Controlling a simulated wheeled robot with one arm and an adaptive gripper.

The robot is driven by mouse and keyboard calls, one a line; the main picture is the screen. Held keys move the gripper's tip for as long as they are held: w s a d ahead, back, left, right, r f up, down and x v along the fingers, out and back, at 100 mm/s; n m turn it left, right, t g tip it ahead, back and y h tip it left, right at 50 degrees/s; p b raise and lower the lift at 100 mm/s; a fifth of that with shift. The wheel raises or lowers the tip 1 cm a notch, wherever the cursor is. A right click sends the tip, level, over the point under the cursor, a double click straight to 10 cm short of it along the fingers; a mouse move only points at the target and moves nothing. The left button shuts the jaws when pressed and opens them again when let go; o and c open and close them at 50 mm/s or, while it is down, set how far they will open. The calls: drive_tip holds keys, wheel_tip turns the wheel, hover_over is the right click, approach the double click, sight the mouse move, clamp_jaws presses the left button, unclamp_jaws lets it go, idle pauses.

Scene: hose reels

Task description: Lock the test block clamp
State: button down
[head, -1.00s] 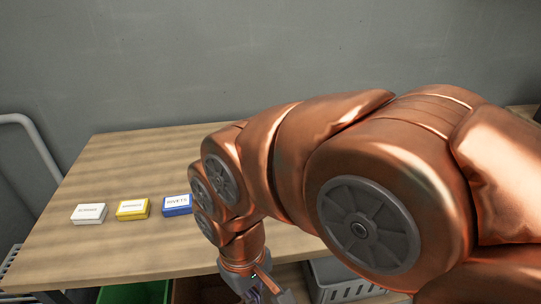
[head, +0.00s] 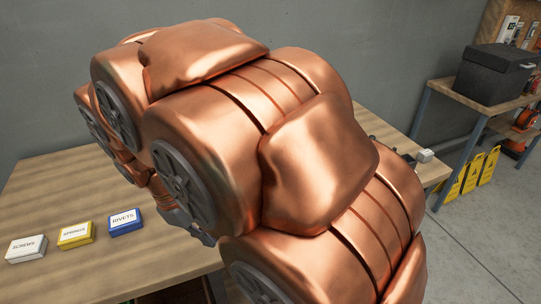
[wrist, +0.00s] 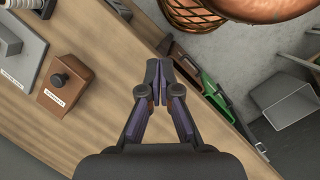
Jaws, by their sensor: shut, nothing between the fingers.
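No clamp can be told for certain in either view. In the wrist view, a brown block (wrist: 58,103) with a dark round knob and a small label sits on the wooden table (wrist: 105,60). A grey labelled plate (wrist: 25,62) lies left of it. Either could belong to the test block clamp; I cannot tell. My gripper (wrist: 158,75) is shut and empty, its fingertips together above the table near its edge, to the right of the brown block and apart from it. In the head view my arm hides much of the tabletop.
Labelled boxes, white SCREWS (head: 26,248), yellow SPRINGS (head: 76,235) and blue RIVETS (head: 126,222), stand on the table's left. A black case (head: 495,75) sits on a side bench, with yellow signs (head: 486,168) below. A green bin (wrist: 216,95) is past the table edge.

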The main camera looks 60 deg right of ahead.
drive_tip(key=w+d+n+g+h, duration=0.1)
drive_tip(key=w+d+n, duration=0.1)
drive_tip(key=w+d, duration=0.3)
drive_tip(key=w+d+r+n+g+h+p, duration=0.1)
drive_tip(key=w+d, duration=0.3)
drive_tip(key=d, duration=0.8)
drive_tip(key=w+d+r+n+g+h+p, duration=0.1)
drive_tip(key=w+d+n+h, duration=0.1)
drive_tip(key=w+d, duration=0.3)
drive_tip(key=d+n, duration=0.1)
drive_tip(key=d, duration=0.3)
drive_tip(key=shift+w+g, duration=0.3)
drive_tip(key=shift+g, duration=0.1)
drive_tip(key=shift+d+f, duration=0.1)
drive_tip(key=shift+d, duration=0.05)
drive_tip(key=p+x, duration=0.3)
drive_tip(key=x, duration=0.6)
drive_tip(key=shift+s+d+f, duration=0.1)
drive_tip(key=shift+s, duration=0.2)
drive_tip(key=shift+s+d+f+p, duration=0.1)
drive_tip(key=shift+s+d+p, duration=0.65)
drive_tip(key=shift+s+d, duration=0.35)
drive_tip(key=shift+s+d+f, duration=0.1)
drive_tip(key=shift+s+d, duration=0.15)
drive_tip(key=shift+s, duration=0.15)
